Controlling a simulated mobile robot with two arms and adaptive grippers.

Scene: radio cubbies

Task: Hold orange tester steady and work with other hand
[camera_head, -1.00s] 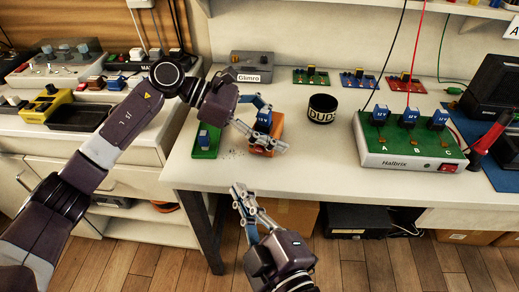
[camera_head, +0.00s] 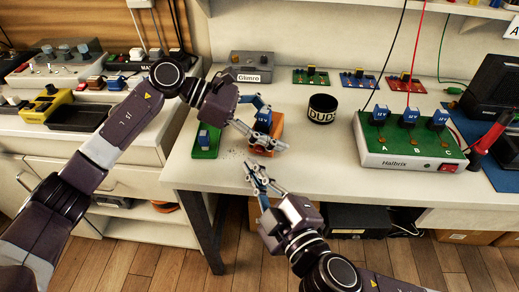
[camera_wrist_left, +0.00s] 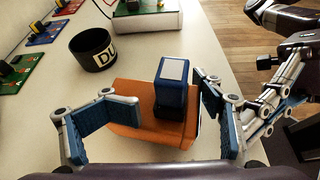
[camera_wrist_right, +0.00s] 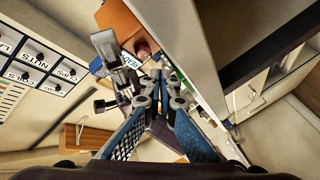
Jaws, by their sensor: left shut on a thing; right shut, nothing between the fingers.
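The orange tester (camera_head: 279,128) stands near the front edge of the white workbench (camera_head: 330,165). A blue relay block (camera_wrist_left: 172,82) sits upright on its top. My left gripper (camera_head: 272,125) is shut on the tester, with one finger pad on each side of it in the left wrist view. My right gripper (camera_head: 256,170) is shut and empty, just in front of the bench edge and below the tester. In the right wrist view the tester (camera_wrist_right: 119,20) shows beyond my right fingertips (camera_wrist_right: 163,75), with a round reddish part (camera_wrist_right: 143,50) and a partly hidden label on its face.
A green tray (camera_head: 206,150) with a blue block is left of the tester. A black "DUD" cup (camera_head: 322,109) stands to the right. The Halbrix box (camera_head: 410,162) carries several blue relays. Small boards line the back. The bench front between tester and Halbrix box is clear.

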